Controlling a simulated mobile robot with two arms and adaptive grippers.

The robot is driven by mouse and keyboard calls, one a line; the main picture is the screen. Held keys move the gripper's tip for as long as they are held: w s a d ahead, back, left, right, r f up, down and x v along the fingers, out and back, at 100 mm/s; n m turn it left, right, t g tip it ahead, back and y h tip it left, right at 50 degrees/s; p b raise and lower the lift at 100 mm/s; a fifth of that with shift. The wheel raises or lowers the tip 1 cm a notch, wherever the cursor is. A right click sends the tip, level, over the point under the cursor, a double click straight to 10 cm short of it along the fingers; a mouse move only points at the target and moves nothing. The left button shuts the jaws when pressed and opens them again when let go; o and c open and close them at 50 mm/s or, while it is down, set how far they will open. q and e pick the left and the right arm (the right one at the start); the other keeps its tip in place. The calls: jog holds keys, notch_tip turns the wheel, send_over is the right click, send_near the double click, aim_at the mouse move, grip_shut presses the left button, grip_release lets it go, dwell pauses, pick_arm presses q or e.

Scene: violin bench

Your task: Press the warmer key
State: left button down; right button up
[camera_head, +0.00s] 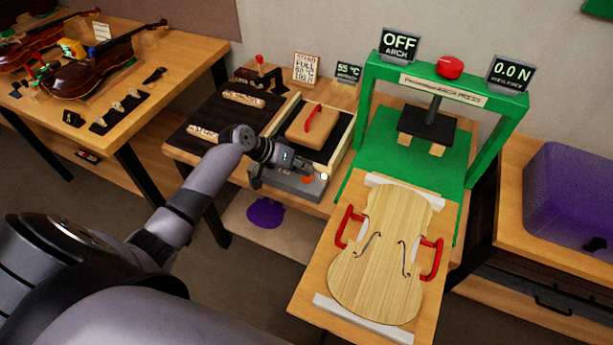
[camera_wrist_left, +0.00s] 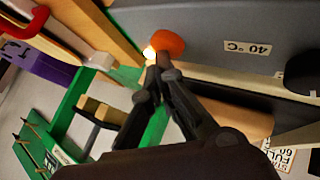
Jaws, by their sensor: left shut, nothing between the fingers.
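The warmer (camera_head: 285,183) is a grey-fronted box with a tan block and red handle on top. Its orange round key (camera_head: 307,180) is on the front panel, beside a small glowing lamp (camera_head: 324,176). In the left wrist view the orange key (camera_wrist_left: 168,44) is right at the fingertips, with the lamp (camera_wrist_left: 149,53) beside it. My left gripper (camera_head: 303,171) is shut and empty, its tips (camera_wrist_left: 163,62) at the key's edge; whether they touch I cannot tell. The display (camera_head: 348,72) behind reads 55 °C. My right gripper is not in view.
A green arch press (camera_head: 373,115) stands right of the warmer, its sign reading OFF. A violin plate (camera_head: 376,255) with red handles lies in front of it. A dark board (camera_head: 222,120) lies to the left. A purple bin (camera_head: 570,200) stands far right.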

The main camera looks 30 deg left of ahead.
pick_arm(q)
jog(key=shift+f, duration=0.25)
jog(key=shift+r+p, duration=0.4)
jog(key=shift+p, duration=0.05)
jog(key=shift+r, duration=0.2)
notch_tip(320, 180, up, 6)
jog(key=p, duration=0.5)
jog(key=shift+f+p, duration=0.1)
jog(key=shift+p, duration=0.3)
